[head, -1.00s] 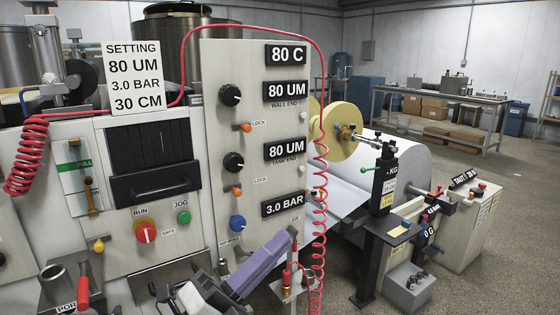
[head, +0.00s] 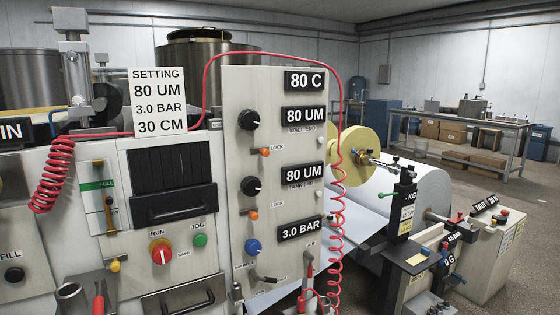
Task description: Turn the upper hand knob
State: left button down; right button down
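The upper black hand knob (head: 248,120) is on the pale control column, left of an 80 UM display (head: 305,116) with a WALL END label under it. Its pointer direction is too small to read surely. A second black knob (head: 250,186) sits below it, beside another 80 UM display (head: 305,177) marked TANK END. An orange lock lever (head: 265,152) is under the upper knob, and another (head: 252,215) is under the lower one. Nothing touches the upper knob. Neither of my grippers is in view.
A blue knob (head: 253,247) and a 3.0 BAR display (head: 299,230) are lower on the column. A red coiled hose (head: 337,220) hangs along its right edge. A setting card (head: 158,101) stands left. A paper roll (head: 405,200) is behind at right.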

aim_at(248, 120)
jog(key=z, duration=0.15)
jog(key=k, duration=0.4)
jog(key=u, duration=1.25)
jog(key=i, duration=0.95)
jog(key=z, duration=0.15)
